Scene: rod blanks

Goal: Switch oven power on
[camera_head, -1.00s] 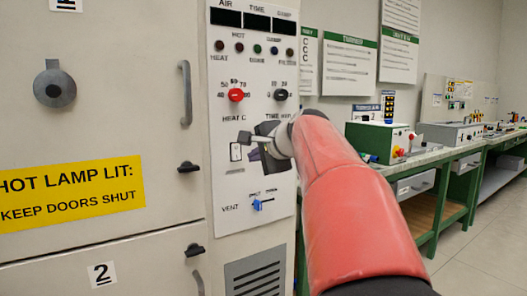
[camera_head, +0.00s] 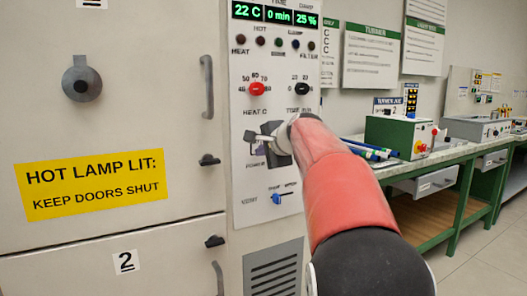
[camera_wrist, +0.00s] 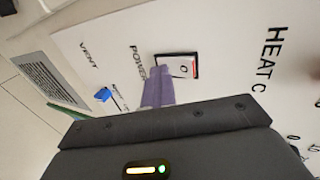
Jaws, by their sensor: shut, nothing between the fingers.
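The oven's control panel (camera_head: 245,118) is upright, with a lit display (camera_head: 278,14) reading 22 C, 0 min and 25% in green. The power switch (camera_wrist: 178,66) is a small white rocker in a dark frame, marked O, with a thin red strip at one edge in the wrist view. My gripper (camera_wrist: 158,88) is shut and empty. Its purple fingertips are at the rocker's edge by the POWER label; I cannot tell whether they touch. In the head view my gripper (camera_head: 255,153) and arm hide the switch.
A red heat knob (camera_head: 257,89) and a black knob (camera_head: 302,89) are above my gripper. A blue vent lever (camera_head: 276,198) is below. Door handles (camera_head: 207,87) stick out at left. A green-framed bench (camera_head: 452,190) stands at right.

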